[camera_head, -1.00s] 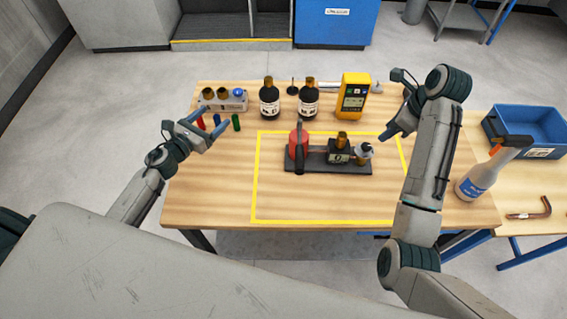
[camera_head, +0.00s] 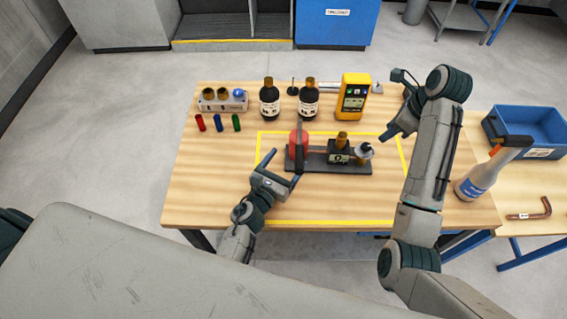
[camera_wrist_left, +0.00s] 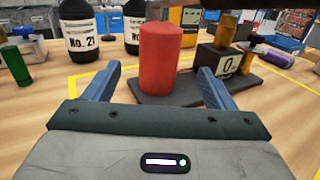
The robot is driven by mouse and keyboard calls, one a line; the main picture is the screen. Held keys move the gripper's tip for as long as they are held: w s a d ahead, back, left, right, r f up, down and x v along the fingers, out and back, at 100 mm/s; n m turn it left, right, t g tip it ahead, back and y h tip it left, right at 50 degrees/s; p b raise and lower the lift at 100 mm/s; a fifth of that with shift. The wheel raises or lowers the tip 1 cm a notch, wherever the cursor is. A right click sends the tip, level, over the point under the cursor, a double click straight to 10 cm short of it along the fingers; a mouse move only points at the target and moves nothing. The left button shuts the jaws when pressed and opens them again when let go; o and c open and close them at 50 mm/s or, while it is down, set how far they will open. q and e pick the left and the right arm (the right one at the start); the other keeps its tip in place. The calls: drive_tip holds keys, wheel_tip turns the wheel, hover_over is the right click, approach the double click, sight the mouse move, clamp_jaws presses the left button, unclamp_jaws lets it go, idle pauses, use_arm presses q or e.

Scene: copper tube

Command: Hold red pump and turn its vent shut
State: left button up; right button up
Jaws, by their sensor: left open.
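The red pump (camera_head: 298,145) stands on a dark base plate (camera_head: 330,168) in the middle of the table. It fills the centre of the left wrist view as a red cylinder (camera_wrist_left: 167,60). A black block (camera_head: 340,152) with a brass top and a 0 display sits right of it on the plate. A pale knob (camera_head: 364,151), seemingly the vent, is at the block's right side. My left gripper (camera_head: 284,170) is open and empty, at the near side of the red cylinder. My right gripper (camera_head: 389,134) is right of the knob, apart from it; its opening is unclear.
Two dark bottles (camera_head: 269,97) and a yellow meter (camera_head: 352,96) stand behind the pump. Small coloured cylinders (camera_head: 218,122) and a holder (camera_head: 223,103) are at the left. A spray bottle (camera_head: 478,180) and blue bin (camera_head: 527,133) are at the right. The near tabletop is mostly clear.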

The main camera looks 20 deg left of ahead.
use_arm(q)
drive_tip(key=x, duration=1)
drive_tip(key=shift+w+a, duration=0.1)
drive_tip(key=shift+w, duration=0.05)
